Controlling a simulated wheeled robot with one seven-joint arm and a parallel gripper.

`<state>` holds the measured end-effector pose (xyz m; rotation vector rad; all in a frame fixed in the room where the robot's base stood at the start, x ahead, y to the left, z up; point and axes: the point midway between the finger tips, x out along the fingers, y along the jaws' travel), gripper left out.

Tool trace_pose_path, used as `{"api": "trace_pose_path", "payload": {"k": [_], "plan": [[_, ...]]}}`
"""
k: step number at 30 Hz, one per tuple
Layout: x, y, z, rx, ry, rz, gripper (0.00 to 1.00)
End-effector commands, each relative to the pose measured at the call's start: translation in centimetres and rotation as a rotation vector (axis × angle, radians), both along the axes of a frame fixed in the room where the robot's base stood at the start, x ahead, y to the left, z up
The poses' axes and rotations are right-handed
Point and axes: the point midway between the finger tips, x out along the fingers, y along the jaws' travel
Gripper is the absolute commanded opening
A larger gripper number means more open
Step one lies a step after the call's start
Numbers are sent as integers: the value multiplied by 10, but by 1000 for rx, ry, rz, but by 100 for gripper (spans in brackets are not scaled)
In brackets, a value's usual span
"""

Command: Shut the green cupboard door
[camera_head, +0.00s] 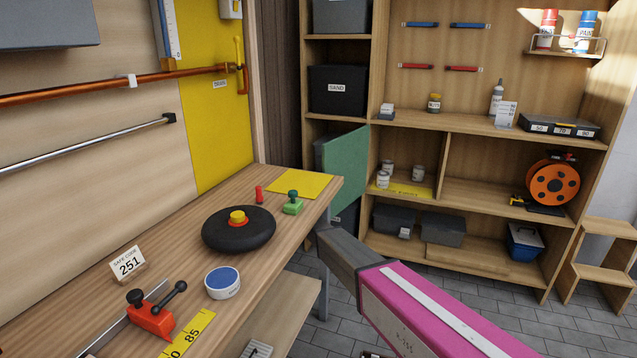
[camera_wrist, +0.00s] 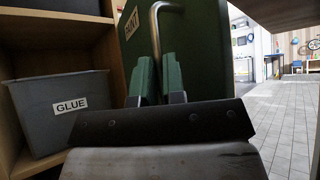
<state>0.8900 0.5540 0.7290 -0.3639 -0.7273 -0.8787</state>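The green cupboard door (camera_head: 345,163) stands open, jutting out from the left part of the shelf unit. My gripper's fingers (camera_wrist: 159,78), with green pads, stand close together on either side of the handle bar, and the bar fills the narrow gap. My gripper looks shut on the handle. In the head view the fingers are hidden; only my forearm and wrist show below the door.
A grey GLUE bin (camera_wrist: 58,112) sits in the compartment beside the open door. The workbench (camera_head: 120,240) stands close on the left, carrying a black disc (camera_head: 225,235), a red clamp (camera_head: 150,315) and a round tin (camera_head: 222,288). Tiled floor (camera_wrist: 285,115) is clear at right.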

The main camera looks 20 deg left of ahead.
Motion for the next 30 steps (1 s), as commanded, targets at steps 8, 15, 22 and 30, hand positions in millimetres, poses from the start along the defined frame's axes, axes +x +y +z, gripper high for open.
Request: {"api": "trace_pose_path", "payload": {"k": [8, 15, 22, 30], "plan": [[-17, -39, 1, 0, 1, -2, 0], [-19, -44, -1, 0, 1, -1, 0], [-19, -44, 0, 0, 1, -1, 21], [-20, -43, -2, 0, 1, -1, 21]]}}
